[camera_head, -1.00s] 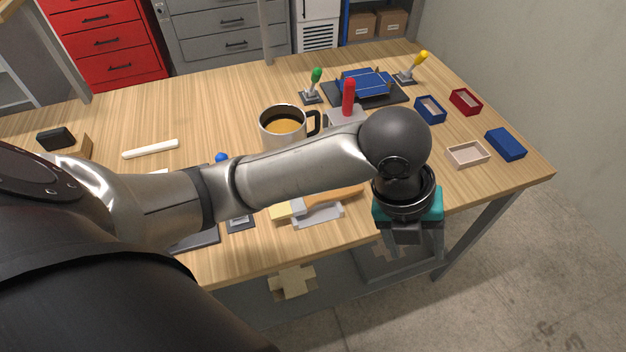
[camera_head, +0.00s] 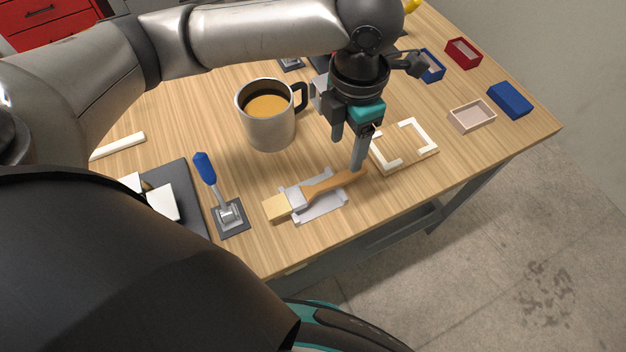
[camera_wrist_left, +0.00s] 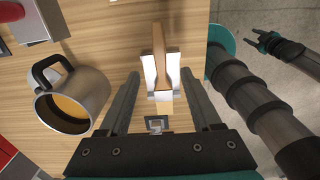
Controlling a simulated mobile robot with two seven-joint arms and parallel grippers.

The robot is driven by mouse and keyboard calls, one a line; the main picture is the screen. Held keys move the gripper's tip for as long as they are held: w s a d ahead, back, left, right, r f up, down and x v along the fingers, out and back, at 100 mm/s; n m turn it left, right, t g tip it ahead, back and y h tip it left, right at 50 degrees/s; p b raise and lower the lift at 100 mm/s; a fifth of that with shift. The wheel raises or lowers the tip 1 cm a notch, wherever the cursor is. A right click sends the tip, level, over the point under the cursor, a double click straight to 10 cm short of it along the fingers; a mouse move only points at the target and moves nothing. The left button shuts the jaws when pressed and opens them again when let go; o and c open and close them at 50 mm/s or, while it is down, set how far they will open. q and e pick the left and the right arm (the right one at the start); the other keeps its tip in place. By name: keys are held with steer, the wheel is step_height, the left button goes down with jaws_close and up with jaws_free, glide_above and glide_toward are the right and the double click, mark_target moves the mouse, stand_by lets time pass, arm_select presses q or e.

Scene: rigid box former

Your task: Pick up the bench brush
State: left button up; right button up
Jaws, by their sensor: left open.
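The bench brush (camera_head: 327,188) has an orange-brown wooden handle, a metal ferrule and pale bristles. It lies on a flat white cut-out sheet (camera_head: 323,207) near the table's front edge, handle pointing right. My left gripper (camera_head: 348,149) is open and empty, fingers pointing down above the handle's end. In the left wrist view, the brush (camera_wrist_left: 160,45) lies lengthwise in line with the gap between the open fingers of the left gripper (camera_wrist_left: 160,74), not gripped. A dark gripper (camera_wrist_left: 268,42), apparently my right one, shows small at the right of that view, off the table.
A steel mug (camera_head: 268,120) with orange-brown liquid stands behind the brush. A blue-handled toggle clamp (camera_head: 215,185) stands left of it. A wooden board with white corner pieces (camera_head: 405,150) lies right. Small boxes, including a blue one (camera_head: 510,100), sit further right.

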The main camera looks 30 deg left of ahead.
mark_target(339, 178)
arm_select(q)
step_height(339, 178, down, 4)
steer(key=shift+r+b, duration=0.1)
steer(key=shift+b, duration=0.2)
steer(key=shift+f, duration=0.4)
step_height(339, 178, down, 5)
steer(key=shift+s+a+r+b, duration=0.1)
steer(key=shift+s+a+b, duration=0.05)
steer(key=shift+b, duration=0.5)
steer(key=c, duration=0.4)
jaws_close()
arm_select(e)
steer(key=shift+w+a+f, duration=0.15)
steer(key=shift+f, duration=0.4)
steer(key=shift+w+a+f, duration=0.15)
steer(key=shift+f, duration=0.4)
arm_select(q)
steer(key=shift+r, duration=0.1)
